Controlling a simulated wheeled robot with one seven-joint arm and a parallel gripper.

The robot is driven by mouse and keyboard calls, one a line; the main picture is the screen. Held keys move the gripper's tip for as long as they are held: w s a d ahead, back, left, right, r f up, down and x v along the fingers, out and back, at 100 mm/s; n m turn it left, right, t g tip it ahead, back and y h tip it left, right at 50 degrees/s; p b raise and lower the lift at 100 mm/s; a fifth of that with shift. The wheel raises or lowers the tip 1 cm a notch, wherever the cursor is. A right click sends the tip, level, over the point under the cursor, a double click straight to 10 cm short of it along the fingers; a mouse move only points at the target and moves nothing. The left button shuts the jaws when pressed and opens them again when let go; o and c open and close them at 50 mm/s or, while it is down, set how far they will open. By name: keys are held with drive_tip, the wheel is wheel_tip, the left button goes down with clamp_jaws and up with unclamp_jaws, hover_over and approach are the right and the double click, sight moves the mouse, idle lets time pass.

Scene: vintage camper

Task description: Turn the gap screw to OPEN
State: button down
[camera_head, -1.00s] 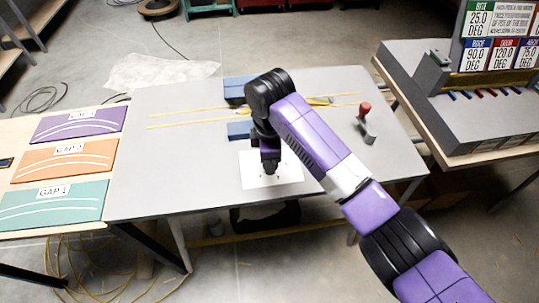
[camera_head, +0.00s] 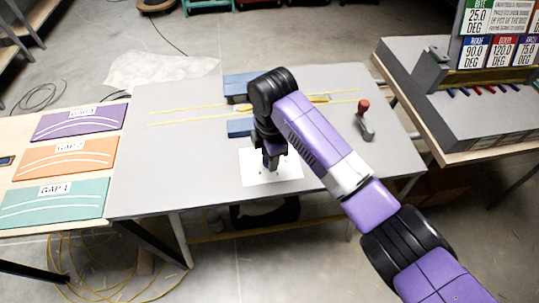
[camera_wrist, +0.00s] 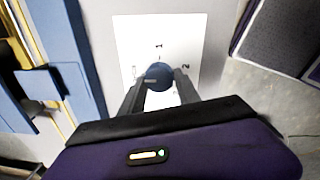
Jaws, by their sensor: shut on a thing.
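The gap screw is a round dark blue knob (camera_wrist: 158,76) in the wrist view. It stands on a white dial plate (camera_wrist: 128,38) marked 1 at the top and 2 at the right; a mark at the left is too small to read. My gripper (camera_wrist: 160,84) is shut on the knob, one finger on each side. In the head view my gripper (camera_head: 271,163) points down at the white plate (camera_head: 262,178) near the table's front edge, and it hides the knob.
The grey table (camera_head: 180,160) has blue blocks (camera_head: 240,127) and yellow lines behind my gripper. A red-topped lever (camera_head: 363,115) stands at right. Purple, orange and teal gap boards (camera_head: 66,159) lie on the left table. A grey station (camera_head: 470,110) with signs is at far right.

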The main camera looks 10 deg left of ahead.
drive_tip(key=c, duration=0.9)
unclamp_jaws()
drive_tip(key=shift+r, duration=0.15)
drive_tip(key=r, duration=0.5)
drive_tip(key=r+b, duration=0.1)
drive_tip(key=r, duration=0.1)
drive_tip(key=shift+s+d+r, duration=0.1)
drive_tip(key=shift+s+r, duration=0.15)
drive_tip(key=shift+r, duration=0.05)
